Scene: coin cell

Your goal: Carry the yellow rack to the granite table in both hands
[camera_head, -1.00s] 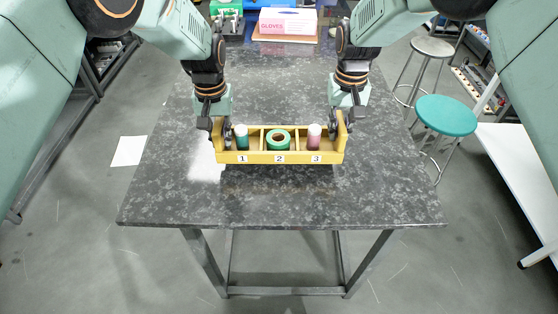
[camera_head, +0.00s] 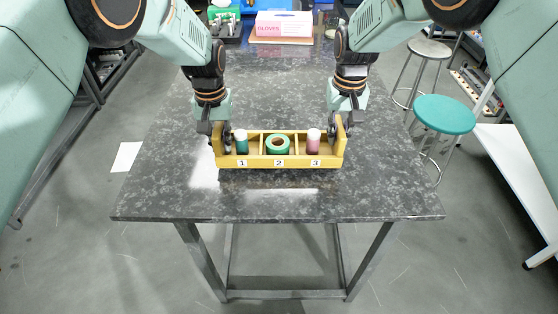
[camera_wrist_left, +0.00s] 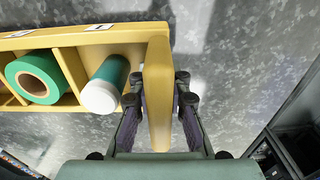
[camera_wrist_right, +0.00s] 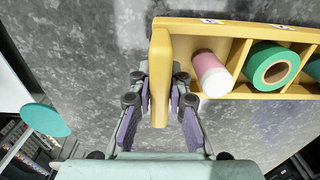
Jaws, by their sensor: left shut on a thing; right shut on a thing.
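The yellow rack (camera_head: 278,162) has compartments labelled 1, 2 and 3. It holds a green bottle with a white cap (camera_head: 241,141), a green tape roll (camera_head: 277,144) and a pink bottle with a white cap (camera_head: 313,140). My left gripper (camera_head: 219,138) is shut on the rack's left end wall, seen close in the left wrist view (camera_wrist_left: 158,90). My right gripper (camera_head: 341,132) is shut on the right end wall, seen in the right wrist view (camera_wrist_right: 161,80). The rack is level over the granite table (camera_head: 277,205); whether it touches the top I cannot tell.
A teal stool (camera_head: 444,114) and a grey stool (camera_head: 430,48) stand to the right. The granite in front of the rack is clear.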

